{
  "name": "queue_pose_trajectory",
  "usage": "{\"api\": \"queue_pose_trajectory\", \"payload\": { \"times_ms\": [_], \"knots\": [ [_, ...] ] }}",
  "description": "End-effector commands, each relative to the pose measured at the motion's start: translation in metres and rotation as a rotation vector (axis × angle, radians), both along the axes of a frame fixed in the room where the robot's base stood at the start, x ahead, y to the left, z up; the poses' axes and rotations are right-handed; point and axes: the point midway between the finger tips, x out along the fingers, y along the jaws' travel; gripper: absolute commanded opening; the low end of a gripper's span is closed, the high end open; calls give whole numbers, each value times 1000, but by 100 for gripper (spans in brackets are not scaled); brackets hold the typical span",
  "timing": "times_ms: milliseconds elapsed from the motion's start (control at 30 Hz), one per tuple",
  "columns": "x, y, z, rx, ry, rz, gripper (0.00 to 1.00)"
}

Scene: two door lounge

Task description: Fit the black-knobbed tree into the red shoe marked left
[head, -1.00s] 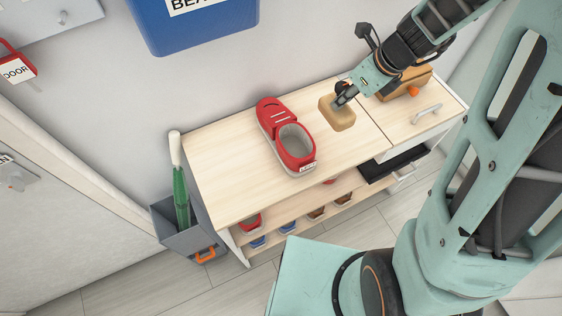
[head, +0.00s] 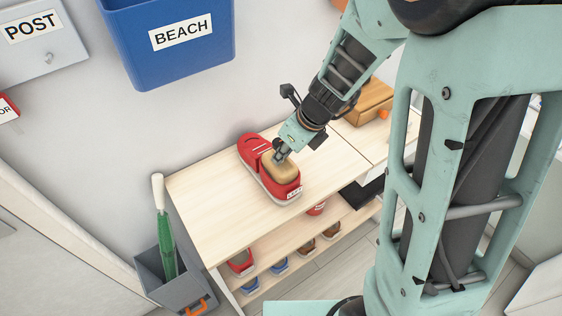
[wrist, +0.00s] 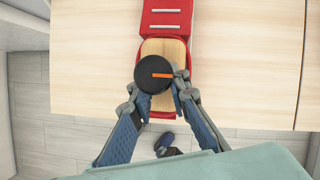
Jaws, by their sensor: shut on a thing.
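The red shoe (head: 250,148) lies on the light wooden bench top, its heel toward the front right with a small white label too small to read surely. The pale wooden tree (head: 279,173) is at the shoe's opening; I cannot tell whether it sits inside or just above it. My gripper (head: 282,154) is shut on the tree's knob, mostly hidden in the head view. In the wrist view the round black knob (wrist: 153,70) with an orange stripe is between my fingers, with the tree's wood (wrist: 165,48) and the red shoe (wrist: 167,18) beyond.
A brown wooden thing with an orange knob (head: 383,114) is on the bench (head: 215,200) at the back right. Several shoes stand on the shelf below. A blue BEACH bin (head: 170,50) hangs on the wall. A grey holder (head: 172,285) with a green umbrella stands at left.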

Motion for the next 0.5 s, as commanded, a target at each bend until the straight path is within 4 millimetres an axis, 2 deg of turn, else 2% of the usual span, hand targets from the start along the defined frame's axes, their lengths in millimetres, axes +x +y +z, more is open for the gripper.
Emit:
{"api": "queue_pose_trajectory", "payload": {
  "times_ms": [300,500],
  "knots": [
    [0,0,-41,0,0,0,0],
    [1,0,-43,1,-2,1,0]
  ]
}}
